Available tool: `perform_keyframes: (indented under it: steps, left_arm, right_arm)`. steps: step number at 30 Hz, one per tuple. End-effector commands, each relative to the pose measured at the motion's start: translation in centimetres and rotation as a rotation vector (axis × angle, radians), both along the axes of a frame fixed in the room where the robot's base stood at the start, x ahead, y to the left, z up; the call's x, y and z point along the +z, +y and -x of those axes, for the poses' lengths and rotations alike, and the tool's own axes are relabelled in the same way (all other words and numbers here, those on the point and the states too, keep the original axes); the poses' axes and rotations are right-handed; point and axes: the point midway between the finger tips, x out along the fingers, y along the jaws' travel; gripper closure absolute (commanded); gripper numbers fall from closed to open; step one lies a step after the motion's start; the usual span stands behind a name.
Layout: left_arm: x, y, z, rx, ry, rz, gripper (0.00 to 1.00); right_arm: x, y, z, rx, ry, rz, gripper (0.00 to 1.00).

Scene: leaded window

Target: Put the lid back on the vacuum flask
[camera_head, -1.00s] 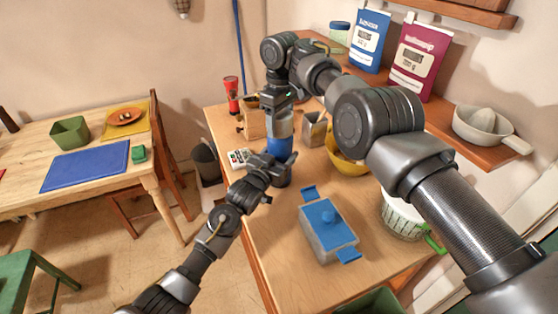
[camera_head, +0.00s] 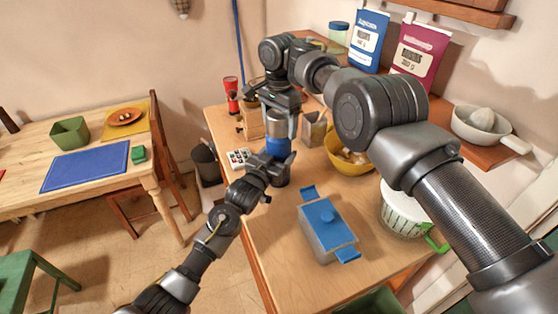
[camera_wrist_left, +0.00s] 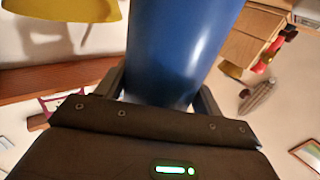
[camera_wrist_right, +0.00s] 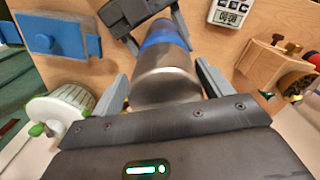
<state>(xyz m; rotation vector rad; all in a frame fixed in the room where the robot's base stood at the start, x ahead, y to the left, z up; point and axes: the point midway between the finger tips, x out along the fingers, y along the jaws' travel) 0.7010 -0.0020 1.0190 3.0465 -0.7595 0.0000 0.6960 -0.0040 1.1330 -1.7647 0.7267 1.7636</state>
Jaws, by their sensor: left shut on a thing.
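The vacuum flask (camera_head: 279,146) stands upright on the counter, with a blue body. My left gripper (camera_head: 275,163) is shut around the body, which fills the left wrist view (camera_wrist_left: 180,50). A steel, cup-like lid (camera_wrist_right: 166,82) sits in line on top of the flask. The blue band (camera_wrist_right: 165,37) shows just beyond it in the right wrist view. My right gripper (camera_wrist_right: 165,75) is above, its fingers on either side of the lid with narrow gaps, so it looks open. Whether the lid is fully seated cannot be told.
A blue-lidded box (camera_head: 328,228) lies in front on the counter. A yellow bowl (camera_head: 346,160) and a metal holder (camera_head: 314,130) stand close right of the flask.

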Motion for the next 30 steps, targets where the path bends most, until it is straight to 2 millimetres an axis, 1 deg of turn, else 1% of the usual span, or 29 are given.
perform_keyframes:
  steps: [1, 9, 11, 18, 21, 30]
  left_arm:
    - [-0.6, 0.2, 0.0, 0.002, 0.008, -0.009, 0.97]
    - [-0.6, 0.0, 0.1, -0.002, 0.006, -0.009, 0.97]
    - [-0.6, 0.0, 0.1, -0.002, 0.006, -0.009, 0.97]
    - [-0.6, -0.1, 0.2, -0.004, 0.006, -0.009, 0.97]
    - [-0.6, -0.1, 0.2, -0.005, 0.006, -0.009, 0.97]
    - [-0.6, -0.2, 0.2, -0.006, 0.006, -0.009, 0.97]
  right_arm:
    - [0.0, 0.0, 0.0, 0.0, -0.001, -0.001, 0.17]
    - [0.2, 0.0, -0.1, 0.0, -0.005, -0.004, 0.17]
    - [0.6, 0.0, -0.1, 0.0, -0.006, -0.004, 0.17]
    - [3.6, 0.0, -0.2, 0.0, -0.008, -0.004, 0.17]
    - [4.4, 0.0, -0.1, 0.0, -0.007, -0.004, 0.17]
    - [4.6, 0.0, -0.1, 0.0, -0.006, -0.004, 0.17]
